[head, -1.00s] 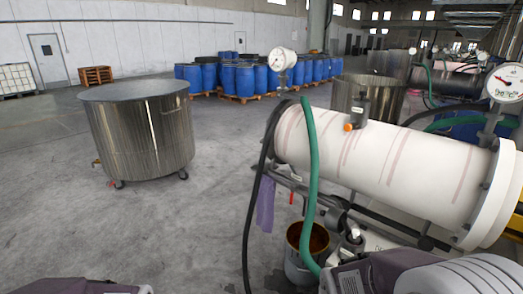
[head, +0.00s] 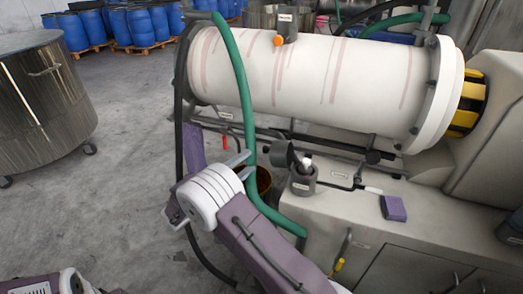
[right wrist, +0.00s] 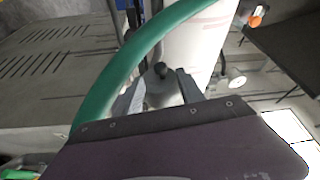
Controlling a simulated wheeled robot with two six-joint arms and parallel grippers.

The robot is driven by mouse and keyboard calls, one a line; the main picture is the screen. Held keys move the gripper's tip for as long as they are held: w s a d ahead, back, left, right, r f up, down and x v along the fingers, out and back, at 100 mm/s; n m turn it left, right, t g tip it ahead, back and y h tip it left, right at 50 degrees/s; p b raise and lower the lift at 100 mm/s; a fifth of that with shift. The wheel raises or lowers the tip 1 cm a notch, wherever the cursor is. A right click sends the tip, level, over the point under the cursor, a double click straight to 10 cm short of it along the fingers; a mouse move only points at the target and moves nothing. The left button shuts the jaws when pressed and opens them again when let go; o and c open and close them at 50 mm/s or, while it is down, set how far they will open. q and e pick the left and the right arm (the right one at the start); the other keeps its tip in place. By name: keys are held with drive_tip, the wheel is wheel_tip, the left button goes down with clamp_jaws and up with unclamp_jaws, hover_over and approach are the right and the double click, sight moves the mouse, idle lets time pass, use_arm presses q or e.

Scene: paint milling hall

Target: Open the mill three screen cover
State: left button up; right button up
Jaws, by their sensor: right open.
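The mill is a white horizontal cylinder (head: 300,75) with pinkish streaks and a bolted flange at its right end. Below it, on the cream base, stands a grey fitting with a dark tilted lid-like piece (head: 282,154) and a pale knob. I cannot tell whether this is the screen cover, and I read no mill number. My right gripper (head: 249,161) is open beside the green hose, left of that fitting. In the right wrist view the open jaws (right wrist: 160,88) straddle a grey part with a dark round knob (right wrist: 160,69), with no clear grip. My left jaws are not visible.
The green hose (head: 240,90) hangs close to my right gripper. A rusty-rimmed bucket (head: 264,182) is partly hidden behind it. A steel tub (head: 45,100) stands left, with free floor between.

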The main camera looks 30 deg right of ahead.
sight(265, 150)
drive_tip(key=x, duration=0.4)
drive_tip(key=b+x, duration=0.1)
drive_tip(key=x, duration=0.4)
drive_tip(key=shift+s+d, duration=0.1)
drive_tip(key=shift+s, duration=0.15)
clamp_jaws()
drive_tip(key=shift+f, duration=0.1)
idle(0.8)
